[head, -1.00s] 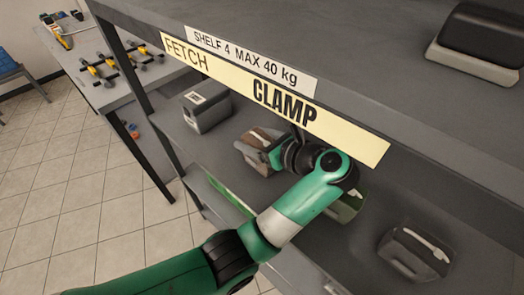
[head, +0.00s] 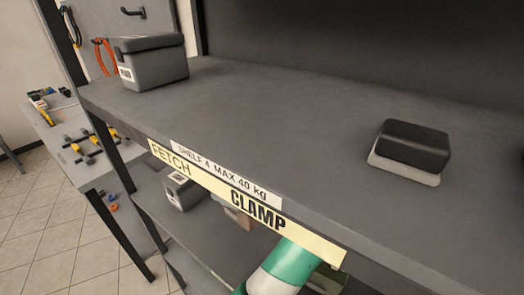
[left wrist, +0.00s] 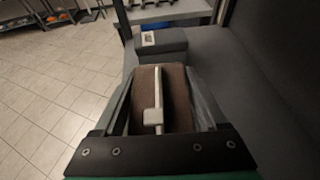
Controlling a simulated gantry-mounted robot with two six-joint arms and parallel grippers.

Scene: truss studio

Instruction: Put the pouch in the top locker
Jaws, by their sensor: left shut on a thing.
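The brown pouch (left wrist: 175,100), with a pale strip and tab on it, sits between the fingers of my left gripper (left wrist: 158,85), which is shut on it. In the head view only a sliver of the pouch (head: 236,215) shows below the shelf label, and the gripper is hidden behind the shelf edge. A grey lidded box (head: 156,68) with a white label stands at the left end of the upper shelf, apparently the top locker; its lid looks closed. My right gripper is in neither view.
The upper shelf (head: 250,105) overhangs the lower one, its front edge carrying a CLAMP sign (head: 262,213). A similar grey box (left wrist: 160,42) stands just beyond the pouch on the lower shelf. A black object on a pale base (head: 412,147) sits at right. The middle of the upper shelf is clear.

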